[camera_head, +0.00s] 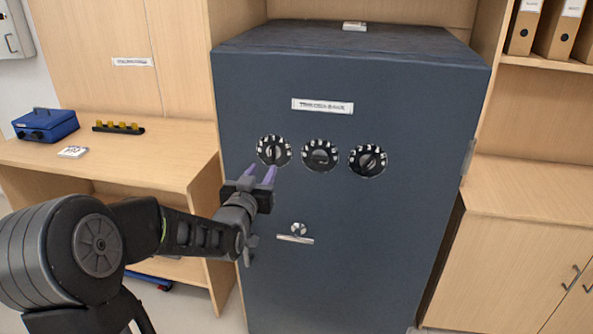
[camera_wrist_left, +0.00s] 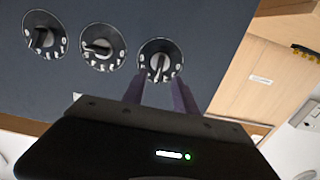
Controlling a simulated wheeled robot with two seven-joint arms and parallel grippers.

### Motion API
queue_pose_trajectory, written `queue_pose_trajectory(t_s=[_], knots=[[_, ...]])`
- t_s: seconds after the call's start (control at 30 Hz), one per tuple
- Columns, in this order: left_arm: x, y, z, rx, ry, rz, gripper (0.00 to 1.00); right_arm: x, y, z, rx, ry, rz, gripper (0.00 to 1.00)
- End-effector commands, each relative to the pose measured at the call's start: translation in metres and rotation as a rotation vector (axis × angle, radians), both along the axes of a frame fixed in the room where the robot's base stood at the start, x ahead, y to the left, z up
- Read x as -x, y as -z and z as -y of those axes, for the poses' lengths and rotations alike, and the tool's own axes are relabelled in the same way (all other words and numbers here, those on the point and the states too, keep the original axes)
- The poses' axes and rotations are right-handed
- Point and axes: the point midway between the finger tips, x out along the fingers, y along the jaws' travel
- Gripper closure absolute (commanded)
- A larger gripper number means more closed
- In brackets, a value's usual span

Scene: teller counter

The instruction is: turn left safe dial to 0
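A dark blue-grey safe (camera_head: 345,230) stands in the middle of the head view with three black numbered dials in a row. The left dial (camera_head: 274,151) has a grey knob, which also shows in the left wrist view (camera_wrist_left: 160,60). The middle dial (camera_head: 320,155) and right dial (camera_head: 368,161) are beside it. My left gripper (camera_head: 261,174) is just below and in front of the left dial, its two purple fingers apart with nothing between them. In the left wrist view the fingertips (camera_wrist_left: 158,88) reach toward the dial's lower edge; contact cannot be told. My right gripper is out of view.
A silver handle (camera_head: 295,238) sits below the dials on the safe door. A wooden desk (camera_head: 150,165) with a blue cash box (camera_head: 45,125) is at the left. A wooden cabinet (camera_head: 510,250) stands at the right. The space before the safe's right half is clear.

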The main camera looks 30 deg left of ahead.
Motion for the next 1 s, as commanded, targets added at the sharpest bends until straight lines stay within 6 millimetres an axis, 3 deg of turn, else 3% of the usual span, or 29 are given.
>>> queue_pose_trajectory(t_s=[0.47,1.0], knots=[[-0.004,-0.004,0.001,-0.019,0.003,0.011,0.65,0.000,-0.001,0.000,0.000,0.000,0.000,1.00],[-0.069,-0.004,-0.022,-0.016,0.003,0.010,0.65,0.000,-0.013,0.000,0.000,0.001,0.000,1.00]])
